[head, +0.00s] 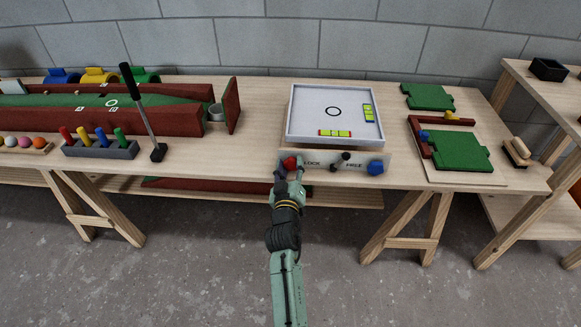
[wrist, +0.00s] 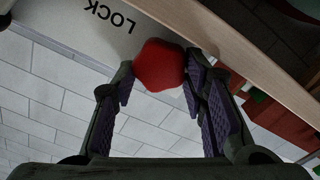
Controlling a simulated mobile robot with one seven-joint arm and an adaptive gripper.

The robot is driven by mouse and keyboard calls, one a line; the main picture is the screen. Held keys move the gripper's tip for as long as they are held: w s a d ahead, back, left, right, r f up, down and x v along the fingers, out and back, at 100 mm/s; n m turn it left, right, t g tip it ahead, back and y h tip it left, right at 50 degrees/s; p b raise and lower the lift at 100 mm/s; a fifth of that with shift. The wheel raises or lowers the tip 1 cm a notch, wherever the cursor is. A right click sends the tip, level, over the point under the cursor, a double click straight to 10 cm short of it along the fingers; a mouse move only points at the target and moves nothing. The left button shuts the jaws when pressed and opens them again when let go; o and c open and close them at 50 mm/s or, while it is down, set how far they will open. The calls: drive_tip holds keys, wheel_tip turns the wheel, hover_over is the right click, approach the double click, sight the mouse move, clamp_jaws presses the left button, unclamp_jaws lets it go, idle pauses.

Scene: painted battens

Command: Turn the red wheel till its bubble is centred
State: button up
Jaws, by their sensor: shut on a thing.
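The red wheel (head: 290,162) is on the left of the front panel of a white-topped tilt table (head: 310,105). It also shows in the wrist view (wrist: 160,66), beside the word LOCK. My gripper (head: 289,172) is at the wheel with its fingers on either side; in the wrist view its pads (wrist: 161,82) close on the wheel. One yellow-green vial (head: 335,133) lies along the table's front edge, another vial (head: 368,112) along its right side. Their bubbles are too small to place surely.
A black lever (head: 343,157) between LOCK and FREE leans up and right. A blue wheel (head: 375,167) is at the panel's right. A green-lined trough (head: 180,115) with a leaning club (head: 142,110) stands left. Green boards (head: 460,150) lie right. Floor in front is clear.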

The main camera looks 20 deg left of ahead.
drive_tip(key=o, duration=0.7)
drive_tip(key=shift+r, duration=0.15)
drive_tip(key=o, duration=0.4)
drive_tip(key=shift+o, duration=0.2)
drive_tip(key=shift+f, duration=0.2)
